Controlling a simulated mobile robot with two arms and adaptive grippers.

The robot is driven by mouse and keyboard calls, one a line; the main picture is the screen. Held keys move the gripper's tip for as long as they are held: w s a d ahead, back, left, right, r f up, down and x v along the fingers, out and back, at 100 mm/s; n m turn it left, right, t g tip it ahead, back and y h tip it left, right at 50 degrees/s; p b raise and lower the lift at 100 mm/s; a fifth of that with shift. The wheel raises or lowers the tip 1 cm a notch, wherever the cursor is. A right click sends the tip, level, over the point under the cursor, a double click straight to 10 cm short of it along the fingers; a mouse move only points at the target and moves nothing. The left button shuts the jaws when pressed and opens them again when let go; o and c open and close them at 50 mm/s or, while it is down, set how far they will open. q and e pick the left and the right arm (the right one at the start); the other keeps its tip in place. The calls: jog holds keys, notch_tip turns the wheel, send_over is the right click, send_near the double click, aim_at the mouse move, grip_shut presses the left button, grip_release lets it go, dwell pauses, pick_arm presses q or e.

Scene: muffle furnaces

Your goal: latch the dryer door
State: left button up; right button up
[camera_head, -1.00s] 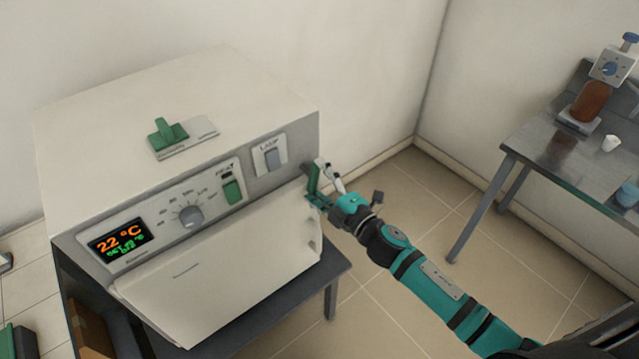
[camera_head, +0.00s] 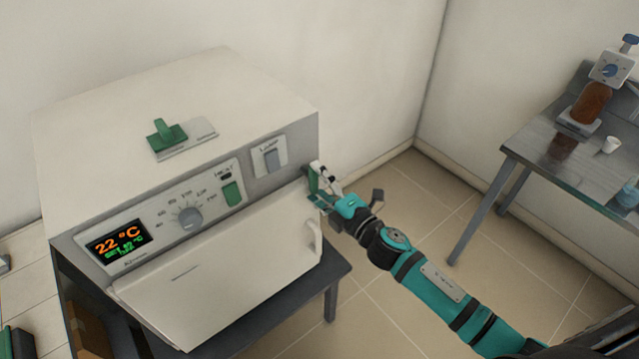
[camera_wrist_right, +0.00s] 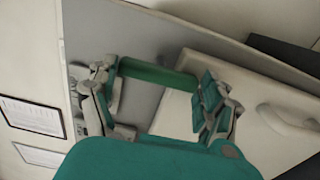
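The dryer (camera_head: 190,90) is a white box with a control panel. Its white door (camera_head: 220,265) lies against or close to the front; I cannot tell if it is fully shut. A white door handle (camera_head: 315,238) is near the door's right edge and also shows in the wrist view (camera_wrist_right: 287,122). A green latch bar (camera_head: 313,180) is at the dryer's front right edge, above the handle. My right gripper (camera_head: 325,185) is there. In the wrist view its fingers (camera_wrist_right: 157,85) are spread, with the green bar (camera_wrist_right: 158,73) between them; firm contact is unclear. My left gripper is out of view.
The dryer stands on a dark table (camera_head: 338,268). A green lever (camera_head: 166,134) is on its top. The panel has a display (camera_head: 118,242), a knob (camera_head: 190,217) and switches. A metal bench (camera_head: 545,150) with lab items stands right. Open floor lies between.

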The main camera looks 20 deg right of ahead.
jog(key=o, duration=0.4)
jog(key=shift+c, duration=0.2)
jog(key=v, duration=1.2)
jog(key=s+d+f+m+g+h+b, duration=0.1)
jog(key=s+d+f+m+g+h, duration=0.2)
jog(key=f, duration=0.9)
jog(key=s+d+f+m+g+h+b, duration=0.1)
jog(key=s+f+m+g, duration=0.3)
jog(key=f, duration=0.8)
jog(key=s+d+f+m+h+b, duration=0.1)
jog(key=s+d+f+m+h, duration=0.3)
jog(key=f, duration=0.8)
jog(key=s+a+f+m+g+y, duration=0.1)
jog(key=s+a+f+m+g, duration=0.2)
jog(key=s+f, duration=0.7)
jog(key=s+a+f+m+g+b, duration=0.1)
jog(key=s+a+f+m+g, duration=0.2)
jog(key=s+f, duration=0.7)
jog(key=s+m+g, duration=0.2)
jog(key=s+g, duration=0.1)
jog(key=s, duration=0.4)
jog(key=shift+s+a+f+m+y, duration=0.15)
jog(key=shift+s+f+m+y, duration=0.1)
jog(key=shift+m+y, duration=0.15)
